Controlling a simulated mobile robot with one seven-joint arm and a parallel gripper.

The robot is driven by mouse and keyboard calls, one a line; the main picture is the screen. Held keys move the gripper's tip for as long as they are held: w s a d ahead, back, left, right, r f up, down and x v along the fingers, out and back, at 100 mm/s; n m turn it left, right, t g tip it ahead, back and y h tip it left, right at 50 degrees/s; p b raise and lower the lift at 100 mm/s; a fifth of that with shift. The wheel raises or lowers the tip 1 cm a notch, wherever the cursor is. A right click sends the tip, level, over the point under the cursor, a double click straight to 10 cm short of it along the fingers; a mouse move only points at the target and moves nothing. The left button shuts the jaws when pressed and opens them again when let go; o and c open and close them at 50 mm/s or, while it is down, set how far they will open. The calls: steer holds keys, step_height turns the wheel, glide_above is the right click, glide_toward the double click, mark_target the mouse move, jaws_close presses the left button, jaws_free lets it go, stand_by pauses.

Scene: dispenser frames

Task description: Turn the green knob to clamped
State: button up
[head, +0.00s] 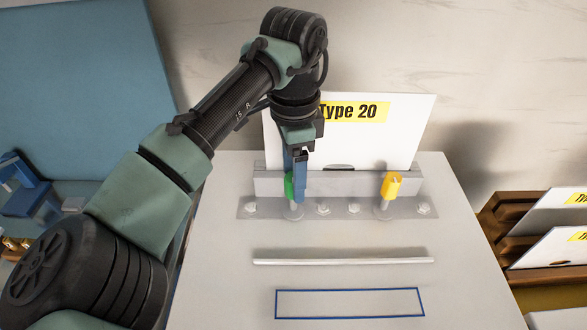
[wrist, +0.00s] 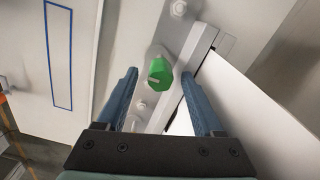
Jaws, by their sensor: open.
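The green knob (wrist: 160,71) sits on a grey metal clamp bar (wrist: 196,55), with a pale mark line on its face. In the head view the green knob (head: 289,186) is mostly hidden behind my gripper. My gripper (head: 300,185) points down at the left end of the clamp. In the wrist view my gripper (wrist: 162,85) is open, with one blue finger on each side of the knob and visible gaps between. A white "Type 20" card (head: 400,125) stands upright in the clamp. Whether the knob reads clamped cannot be told.
A yellow knob (head: 390,186) stands at the clamp's right end. A thin white strip (head: 343,257) and a blue-outlined rectangle (head: 349,303) lie nearer on the pale table (head: 220,235). Brown racks with cards (head: 555,249) stand at right. A blue panel (head: 80,80) is at left.

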jaws_close()
stand_by(0.3)
